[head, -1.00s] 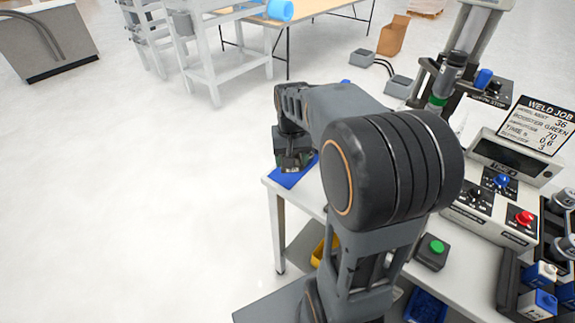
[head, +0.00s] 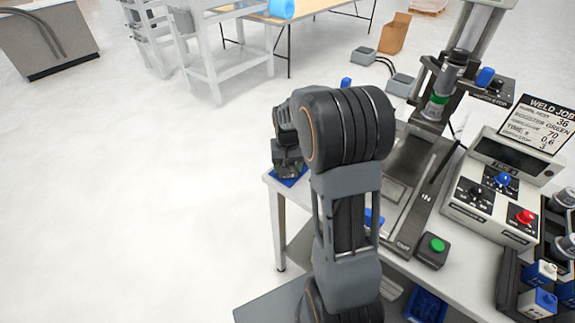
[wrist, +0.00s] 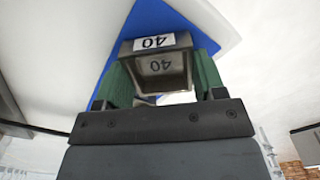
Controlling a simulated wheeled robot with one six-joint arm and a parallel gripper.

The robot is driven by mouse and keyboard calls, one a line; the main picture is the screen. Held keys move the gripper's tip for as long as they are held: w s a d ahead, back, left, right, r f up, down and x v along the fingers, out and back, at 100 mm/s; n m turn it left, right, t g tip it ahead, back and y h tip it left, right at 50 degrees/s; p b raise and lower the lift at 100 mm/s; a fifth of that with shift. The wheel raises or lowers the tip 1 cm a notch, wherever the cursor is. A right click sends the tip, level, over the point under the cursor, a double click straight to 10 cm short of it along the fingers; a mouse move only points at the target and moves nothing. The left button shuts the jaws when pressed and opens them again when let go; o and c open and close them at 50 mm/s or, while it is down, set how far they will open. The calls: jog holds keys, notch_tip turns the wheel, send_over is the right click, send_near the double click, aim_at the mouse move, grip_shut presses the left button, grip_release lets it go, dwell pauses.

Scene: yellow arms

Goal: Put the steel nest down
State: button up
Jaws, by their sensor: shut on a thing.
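The steel nest (wrist: 155,62) is a small metal block marked "40", between the green fingers of my gripper (wrist: 160,84) in the wrist view. My gripper is shut on it. Behind it lies a blue mat (wrist: 150,18), which also shows at the table's far left corner in the head view (head: 293,182). My gripper (head: 287,168) is over that mat there. The nest is not clearly seen in the head view, and I cannot tell whether it touches the mat.
The white table (head: 274,184) ends just left of the mat. A press (head: 440,92) with a slide marked IN and OUT (head: 412,205) stands to the right. A control box (head: 490,195), a green button box (head: 433,250) and a weld job card (head: 538,122) are farther right.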

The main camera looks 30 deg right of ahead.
jog(key=shift+f, duration=0.15)
jog(key=o, duration=1.1)
jog(key=shift+o, duration=0.2)
notch_tip(320, 180, up, 12)
jog(key=s+a+n+t, duration=0.1)
jog(key=s+a+n, duration=0.1)
jog(key=s+a, duration=0.3)
jog(key=s+a+f+n+t, duration=0.1)
jog(key=s+a, duration=0.3)
jog(key=s, duration=0.7)
jog(key=shift+a+n+t+p, duration=0.3)
jog(key=shift+a+n+t, duration=0.1)
jog(key=shift+n+t, duration=0.3)
